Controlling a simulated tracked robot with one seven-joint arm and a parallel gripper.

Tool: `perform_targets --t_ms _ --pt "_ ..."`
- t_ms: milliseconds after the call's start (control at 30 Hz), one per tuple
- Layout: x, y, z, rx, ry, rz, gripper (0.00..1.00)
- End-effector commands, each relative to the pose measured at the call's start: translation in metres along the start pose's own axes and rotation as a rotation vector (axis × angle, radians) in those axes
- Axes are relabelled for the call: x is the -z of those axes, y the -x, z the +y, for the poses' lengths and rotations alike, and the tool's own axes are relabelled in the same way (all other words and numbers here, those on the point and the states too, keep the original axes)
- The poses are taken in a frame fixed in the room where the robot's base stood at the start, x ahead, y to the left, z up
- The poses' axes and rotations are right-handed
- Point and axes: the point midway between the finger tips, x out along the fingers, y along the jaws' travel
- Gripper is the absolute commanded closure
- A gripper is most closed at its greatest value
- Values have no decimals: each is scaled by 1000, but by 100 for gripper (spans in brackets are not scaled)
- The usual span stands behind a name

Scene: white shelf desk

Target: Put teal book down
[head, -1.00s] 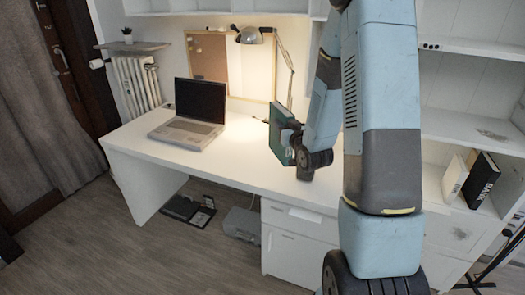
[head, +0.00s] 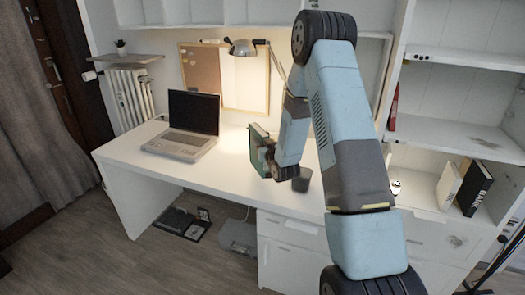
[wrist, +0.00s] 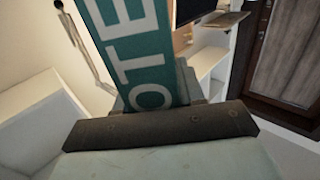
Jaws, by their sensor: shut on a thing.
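The teal book (head: 259,146) is held upright by my gripper (head: 268,160) above the white desk (head: 215,172), right of the laptop. In the wrist view the book (wrist: 135,45) shows its teal face with large white letters, and its lower end meets my gripper (wrist: 155,108). My gripper is shut on the book. I cannot tell whether the book's lower edge touches the desk. The fingertips are mostly hidden by the book and the wrist.
An open laptop (head: 184,128) stands on the left of the desk. A lamp (head: 243,47) arches over the back. A dark cup (head: 302,180) stands just right of my gripper. Two books (head: 474,188) stand on the right shelf. The desk's front middle is clear.

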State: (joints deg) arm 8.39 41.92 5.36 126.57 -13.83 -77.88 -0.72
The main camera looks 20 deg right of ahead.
Motion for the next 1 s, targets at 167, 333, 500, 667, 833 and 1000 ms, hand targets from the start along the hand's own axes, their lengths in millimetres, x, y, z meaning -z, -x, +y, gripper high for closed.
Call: perform_targets --t_ms 167,333,500,667,833,1000 --pt "-7 -6 0 0 0 1 100" --pt "-27 -6 0 0 -1 0 100" --pt "-37 -6 1 0 0 2 100" --pt "-36 -6 1 -1 0 2 100" --pt "-38 -5 1 -1 0 0 57" --pt "-38 -5 1 -1 0 0 40"
